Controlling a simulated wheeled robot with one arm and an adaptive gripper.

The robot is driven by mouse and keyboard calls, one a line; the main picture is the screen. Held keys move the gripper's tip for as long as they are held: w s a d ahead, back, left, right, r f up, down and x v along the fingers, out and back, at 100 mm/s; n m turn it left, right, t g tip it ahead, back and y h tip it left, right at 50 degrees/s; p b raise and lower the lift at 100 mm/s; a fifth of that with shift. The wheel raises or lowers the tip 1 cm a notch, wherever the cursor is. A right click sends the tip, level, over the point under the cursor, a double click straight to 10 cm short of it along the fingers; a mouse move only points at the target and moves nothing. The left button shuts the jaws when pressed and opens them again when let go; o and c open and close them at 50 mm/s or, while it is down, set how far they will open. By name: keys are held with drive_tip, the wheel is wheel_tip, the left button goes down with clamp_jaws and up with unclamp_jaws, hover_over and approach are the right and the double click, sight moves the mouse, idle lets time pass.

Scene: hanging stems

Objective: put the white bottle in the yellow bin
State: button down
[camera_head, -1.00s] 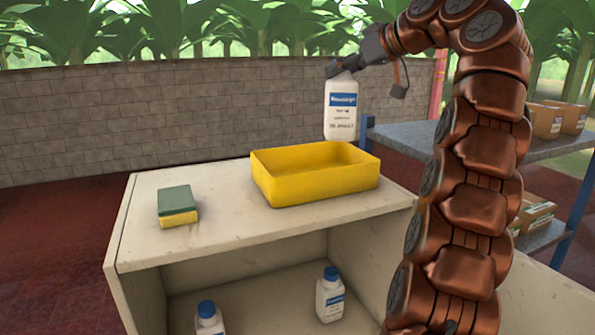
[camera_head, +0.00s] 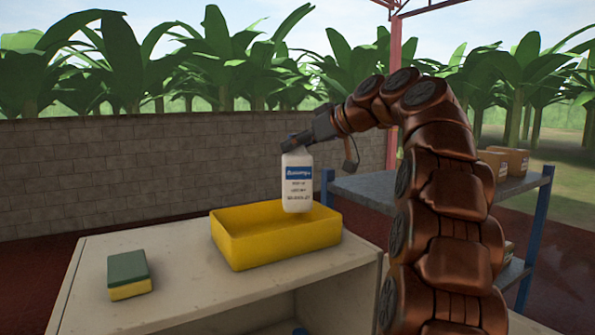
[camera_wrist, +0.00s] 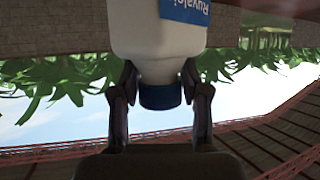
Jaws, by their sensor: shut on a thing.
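The white bottle (camera_head: 297,184) with a blue label hangs upright from my gripper (camera_head: 297,143), which is shut on its top. In the wrist view the bottle (camera_wrist: 150,30) shows with its blue cap (camera_wrist: 160,96) between the two fingers of my gripper (camera_wrist: 160,80). The yellow bin (camera_head: 262,250) stands on the cabinet top. In the head view the bottle's lower end overlaps the bin's back rim; I cannot tell exactly how far it is above or behind the opening. The part of the bin that I can see inside looks empty.
A green and yellow sponge (camera_head: 129,275) lies on the cabinet top (camera_head: 185,275) left of the bin. A grey shelf (camera_head: 370,189) with blue posts and cardboard boxes (camera_head: 510,160) stands at the right. A block wall (camera_head: 120,170) runs behind.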

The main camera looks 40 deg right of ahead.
sight(313, 163)
drive_tip(key=shift+f+p, duration=0.7)
drive_tip(key=shift+f, duration=2.45)
drive_tip(key=c, duration=0.6)
unclamp_jaws()
drive_tip(key=shift+o, duration=0.2)
drive_tip(key=b+v, duration=0.4)
drive_tip(key=v, duration=0.5)
drive_tip(key=shift+s, duration=0.3)
drive_tip(key=shift+b+v, duration=0.4)
drive_tip(key=shift+v, duration=0.9)
